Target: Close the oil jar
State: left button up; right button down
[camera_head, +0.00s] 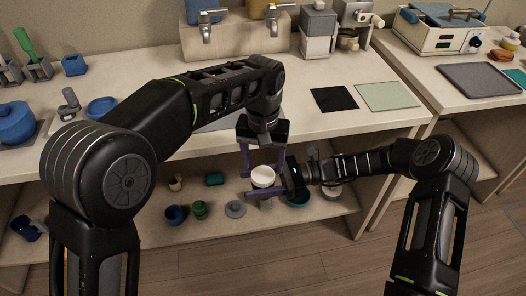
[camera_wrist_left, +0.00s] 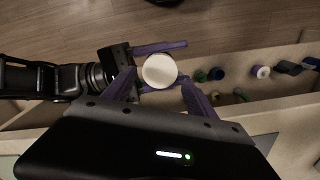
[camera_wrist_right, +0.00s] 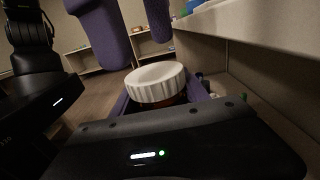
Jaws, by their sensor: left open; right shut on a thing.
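The oil jar's white ribbed lid (camera_head: 262,175) sits on top of the jar, in front of the counter. It shows as a round white disc in the left wrist view (camera_wrist_left: 159,71). In the right wrist view the lid (camera_wrist_right: 155,82) covers most of the jar, with a thin brown strip below it. My right gripper (camera_head: 266,189) is shut on the jar from the side. My left gripper (camera_head: 263,166) points down from above, open, its purple fingers on either side of the lid and seemingly apart from it. How tightly the lid sits cannot be told.
The counter edge (camera_head: 330,131) lies just behind the grippers. A lower shelf (camera_head: 285,222) below holds several small containers, including a green cup (camera_head: 200,210) and a blue cup (camera_head: 175,214). A black mat (camera_head: 334,99) and a pale green mat (camera_head: 387,97) lie on the counter.

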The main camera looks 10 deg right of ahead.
aim_at(263, 174)
pick_arm(q)
jog(key=shift+f, duration=1.85)
jog(key=shift+c, duration=0.5)
jog(key=c, duration=1.2)
jog(key=o, duration=1.6)
jog(key=shift+o, duration=0.2)
jog(key=shift+r, duration=0.1)
notch_tip(263, 174, up, 7)
jog(key=shift+r, duration=0.2)
